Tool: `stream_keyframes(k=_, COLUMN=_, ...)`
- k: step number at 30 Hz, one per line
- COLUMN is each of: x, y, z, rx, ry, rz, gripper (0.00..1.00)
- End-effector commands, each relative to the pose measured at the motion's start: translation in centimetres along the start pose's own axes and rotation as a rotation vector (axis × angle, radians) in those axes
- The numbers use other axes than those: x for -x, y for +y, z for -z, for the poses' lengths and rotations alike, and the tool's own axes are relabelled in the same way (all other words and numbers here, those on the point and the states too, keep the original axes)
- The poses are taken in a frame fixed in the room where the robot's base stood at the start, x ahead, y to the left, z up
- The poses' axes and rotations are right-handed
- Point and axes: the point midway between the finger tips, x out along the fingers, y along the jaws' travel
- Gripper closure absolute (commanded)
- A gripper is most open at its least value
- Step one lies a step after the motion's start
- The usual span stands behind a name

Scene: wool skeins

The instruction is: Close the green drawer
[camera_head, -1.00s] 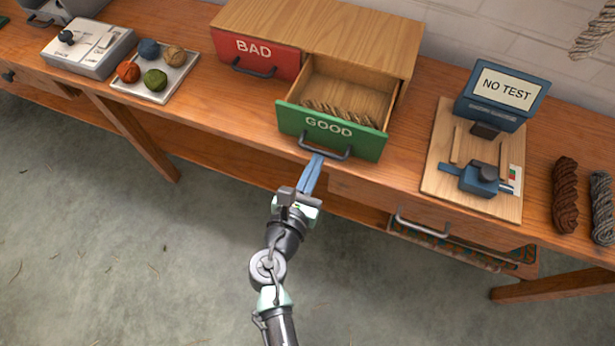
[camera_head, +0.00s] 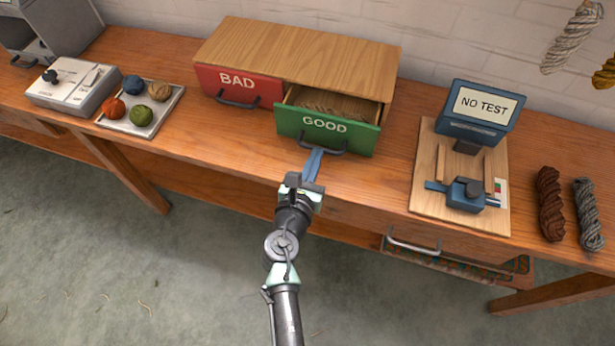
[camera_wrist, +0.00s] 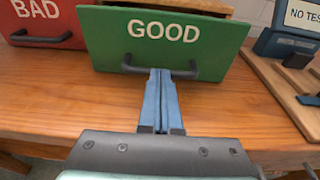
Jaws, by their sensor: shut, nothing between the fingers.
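The green drawer (camera_head: 352,136), marked GOOD, is partly open and juts out from the wooden cabinet (camera_head: 310,52). Wool lies inside it. Its dark handle (camera_head: 322,147) is on the lower front. My gripper (camera_head: 315,156) is shut and empty, with its blue fingertips at the handle's middle. In the wrist view the shut fingers (camera_wrist: 160,78) reach up to the green front (camera_wrist: 215,52) at the handle. I cannot tell for sure whether they touch the front itself.
The red BAD drawer (camera_head: 222,84) beside it is shut. A tray (camera_head: 172,106) with several wool balls stands left. A wooden board (camera_head: 425,160) with a NO TEST display (camera_head: 484,106) and brown and grey skeins (camera_head: 550,203) are right. The table's front edge runs below my gripper.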

Motion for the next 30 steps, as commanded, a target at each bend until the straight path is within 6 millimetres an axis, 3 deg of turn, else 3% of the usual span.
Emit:
stream_keyframes(k=6, x=-4.3, y=-0.1, z=-0.8, rx=-0.003, ry=-0.001, rz=0.003, gripper=1.00)
stream_keyframes(k=12, x=-6.6, y=-0.1, z=-1.3, rx=-0.001, ry=0.000, rz=0.000, gripper=1.00)
stream_keyframes(k=30, x=-7.6, y=-0.1, z=-1.9, rx=-0.001, ry=-0.006, rz=0.001, gripper=1.00)
